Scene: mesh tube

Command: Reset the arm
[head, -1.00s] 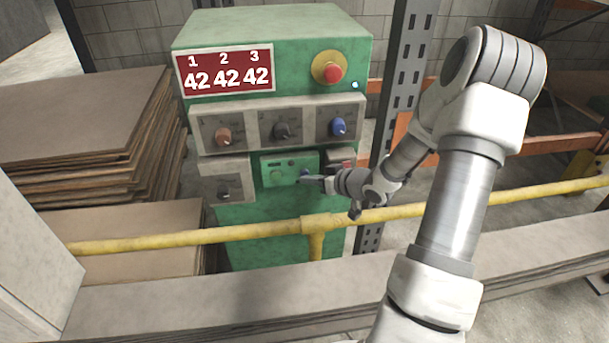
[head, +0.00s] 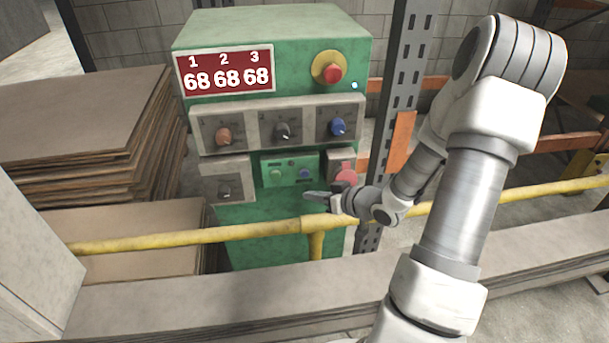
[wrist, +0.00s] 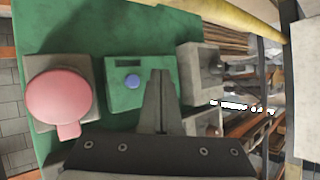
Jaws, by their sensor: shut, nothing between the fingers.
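My gripper (head: 310,196) is shut and empty. It hangs in front of the green machine (head: 265,225), just below the small green button panel (head: 290,181) and apart from it. In the wrist view its fingers (wrist: 160,76) show together, in front of the green panel beside a blue button (wrist: 132,81). The machine's red display (head: 226,72) reads 68 under each of 1, 2 and 3. My arm reaches in from the lower right, bent at a high elbow.
A yellow rail (head: 190,239) runs across just below my gripper. A grey slotted post (head: 401,75) stands right of the machine, behind my arm. Knobs (head: 281,131) and a red button (head: 346,177) jut from the machine. Board stacks (head: 80,120) lie left.

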